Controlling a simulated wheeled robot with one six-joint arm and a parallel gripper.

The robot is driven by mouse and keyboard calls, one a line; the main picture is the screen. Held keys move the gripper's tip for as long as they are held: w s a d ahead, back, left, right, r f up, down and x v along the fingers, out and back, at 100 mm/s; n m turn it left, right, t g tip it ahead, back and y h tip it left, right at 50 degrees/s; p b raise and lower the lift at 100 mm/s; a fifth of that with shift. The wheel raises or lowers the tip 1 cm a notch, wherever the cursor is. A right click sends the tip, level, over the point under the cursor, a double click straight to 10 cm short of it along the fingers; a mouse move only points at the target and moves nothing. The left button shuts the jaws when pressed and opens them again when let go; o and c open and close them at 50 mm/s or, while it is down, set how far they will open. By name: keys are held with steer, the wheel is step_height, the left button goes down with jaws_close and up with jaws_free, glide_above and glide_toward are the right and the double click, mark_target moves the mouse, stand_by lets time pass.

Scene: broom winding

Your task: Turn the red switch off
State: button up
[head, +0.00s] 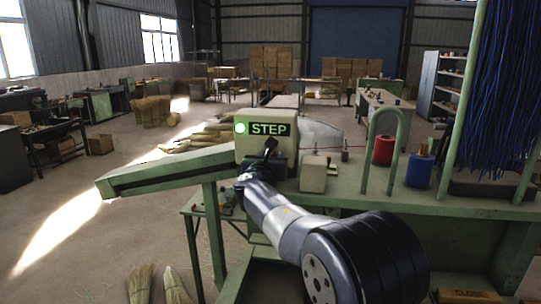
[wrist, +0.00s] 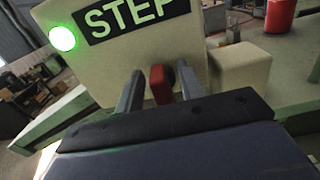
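The red switch (wrist: 161,84) is in the middle of the wrist view, at the front of a cream control box (wrist: 190,45) with a black STEP label. A round green lamp (wrist: 62,39) glows to the left of the label. My gripper (wrist: 159,68) is open, with one finger on each side of the switch and a visible gap on both sides. In the head view the control box (head: 250,150) stands on the green machine, and my gripper (head: 270,149) is in front of it. The switch is hidden there behind my gripper.
A smaller cream box (head: 313,174) stands just right of the control box. A long green beam (head: 165,170) extends left. Open floor lies at the left.

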steer(key=c, duration=0.7)
steer(key=shift+f+m+b, duration=0.15)
steer(key=shift+m+b, duration=0.15)
steer(key=shift+b, duration=0.15)
steer(key=shift+d+f+m+b, duration=0.15)
steer(key=shift+m+b, duration=0.75)
steer(key=shift+b, duration=0.25)
steer(key=m+b, duration=0.4)
steer(key=shift+s+d+f+b, duration=0.1)
steer(key=shift+d+b, duration=0.1)
steer(key=shift+b, duration=0.15)
steer(key=m+b, duration=0.6)
steer(key=m, duration=0.1)
steer(key=m+b, duration=0.3)
steer(key=m, duration=0.1)
steer(key=shift+d+f, duration=0.3)
steer(key=shift+f, duration=0.05)
steer(key=shift+m, duration=0.4)
